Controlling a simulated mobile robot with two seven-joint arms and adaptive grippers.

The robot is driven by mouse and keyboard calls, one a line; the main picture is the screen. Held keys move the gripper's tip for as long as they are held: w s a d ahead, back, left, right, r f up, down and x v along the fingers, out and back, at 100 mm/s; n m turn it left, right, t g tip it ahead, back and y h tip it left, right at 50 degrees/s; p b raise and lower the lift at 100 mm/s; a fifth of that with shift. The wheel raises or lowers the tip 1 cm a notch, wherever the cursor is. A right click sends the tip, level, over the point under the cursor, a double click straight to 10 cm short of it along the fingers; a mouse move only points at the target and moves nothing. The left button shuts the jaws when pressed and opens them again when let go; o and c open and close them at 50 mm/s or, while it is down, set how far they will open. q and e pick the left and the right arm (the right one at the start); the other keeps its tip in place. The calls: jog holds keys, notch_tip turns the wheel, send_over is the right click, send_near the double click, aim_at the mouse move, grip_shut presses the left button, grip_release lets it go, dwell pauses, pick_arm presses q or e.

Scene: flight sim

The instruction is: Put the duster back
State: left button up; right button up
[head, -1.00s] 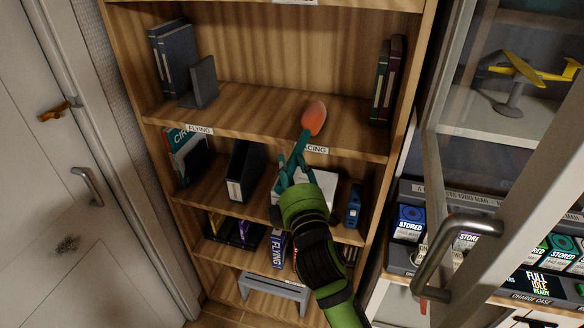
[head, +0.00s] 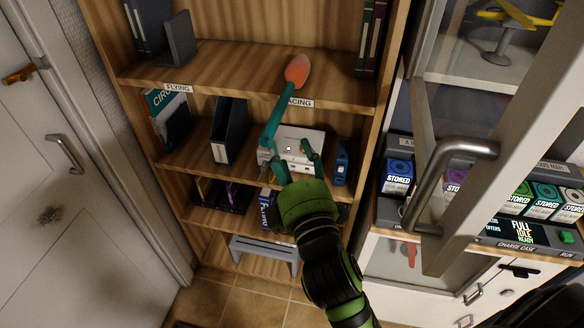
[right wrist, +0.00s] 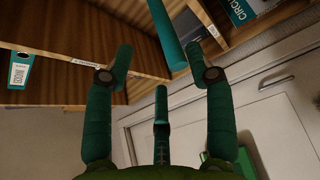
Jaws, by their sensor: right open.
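The duster (head: 298,70) has an orange head and a teal handle. In the head view its head appears over the front edge of the second shelf, and the handle slants down across the edge beside the RACING label. I cannot tell whether it rests on the shelf. My right gripper (head: 291,160) is open below it, its teal fingers spread in front of the third shelf. In the right wrist view a teal rod (right wrist: 167,30), probably the handle, comes down from the top between the open fingers (right wrist: 160,75). Contact cannot be made out. My left gripper is not in view.
The wooden bookcase (head: 215,85) holds binders, a black file holder (head: 228,130) and a white box (head: 300,145). On the right, an open glass door with a metal handle (head: 440,170) stands close to my arm. A white door (head: 60,220) is at left.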

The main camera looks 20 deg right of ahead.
jog(key=shift+s+a, duration=0.1)
jog(key=shift+s, duration=0.75)
jog(key=w+a+f+g+y, duration=0.1)
jog(key=a+f+g, duration=0.1)
jog(key=f, duration=1)
jog(key=w+a+f+g+y, duration=0.2)
jog(key=f+g, duration=0.1)
jog(key=f, duration=0.9)
jog(key=s+f+m+g, duration=0.2)
jog(key=s+f, duration=0.1)
jog(key=f, duration=0.5)
jog(key=s+f+m+g, duration=0.1)
jog(key=s+f+g, duration=0.15)
jog(key=f, duration=0.65)
jog(key=s+d+f+m+g, duration=0.2)
jog(key=s+d+f, duration=0.1)
jog(key=s+f, duration=0.55)
jog(key=s+d+f+m+g, duration=0.2)
jog(key=s+d+f+m, duration=0.1)
jog(key=s+f, duration=0.55)
jog(key=s+d+f+m+g, duration=0.2)
jog(key=s+f, duration=0.1)
jog(key=s, duration=0.5)
jog(key=s+d+f+m+g+h, duration=0.1)
jog(key=s+d+f+m+g, duration=0.1)
jog(key=s, duration=0.6)
notch_tip(320, 180, down, 2)
jog(key=shift+s+d+f, duration=0.1)
jog(key=shift+s+d, duration=0.15)
jog(key=shift+d, duration=0.4)
